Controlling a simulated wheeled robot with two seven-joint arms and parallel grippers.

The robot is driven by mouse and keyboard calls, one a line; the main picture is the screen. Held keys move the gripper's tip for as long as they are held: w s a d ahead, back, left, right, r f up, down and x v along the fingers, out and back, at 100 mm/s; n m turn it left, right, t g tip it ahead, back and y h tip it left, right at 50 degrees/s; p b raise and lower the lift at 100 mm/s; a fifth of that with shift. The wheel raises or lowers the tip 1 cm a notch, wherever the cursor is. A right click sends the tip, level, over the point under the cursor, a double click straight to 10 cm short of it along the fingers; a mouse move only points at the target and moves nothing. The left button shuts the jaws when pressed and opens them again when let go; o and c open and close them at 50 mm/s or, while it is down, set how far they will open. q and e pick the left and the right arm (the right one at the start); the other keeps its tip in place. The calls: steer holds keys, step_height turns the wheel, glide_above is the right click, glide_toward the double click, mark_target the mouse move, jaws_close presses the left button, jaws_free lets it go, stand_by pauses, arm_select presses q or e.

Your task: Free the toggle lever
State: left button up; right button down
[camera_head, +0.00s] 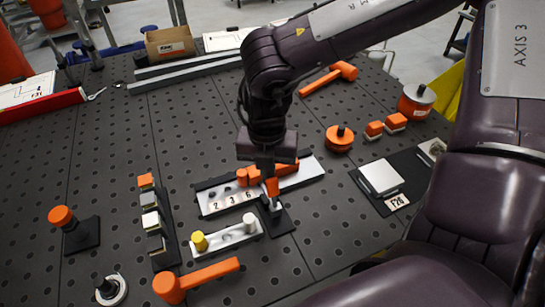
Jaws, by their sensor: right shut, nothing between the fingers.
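My right gripper (267,172) points down at the middle of the perforated table, its jaws shut and empty. Right below its tips is a small orange upright piece (272,187), which looks like the toggle lever, on a dark base plate (281,219). Whether the fingers touch it cannot be told. The gripper hides part of the area behind it. A light rail with number tiles (234,198) and orange blocks lies just behind and beside the lever. My left gripper is not in view.
A white strip with a yellow knob (200,241) lies left of the base. An orange-headed handle (196,279) lies in front. A row of blocks (150,220) and an orange knob on a black base (62,215) stand left. An orange puck (339,138) and grey plate (381,177) lie right.

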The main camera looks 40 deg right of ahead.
mark_target(276, 207)
steer(key=shift+s+a, duration=0.25)
steer(key=shift+s, duration=0.85)
steer(key=shift+s+f, duration=0.1)
steer(key=shift+s, duration=0.05)
steer(key=shift+s+a+f+b, duration=0.1)
steer(key=shift+s+a+b, duration=0.1)
steer(key=shift+s+b, duration=0.45)
steer(key=shift+s+a, duration=0.1)
steer(key=shift+s, duration=0.6)
steer(key=shift+s+a+r, duration=0.15)
steer(key=shift+s+r, duration=0.05)
steer(key=shift+s, duration=0.25)
steer(key=shift+w, duration=0.1)
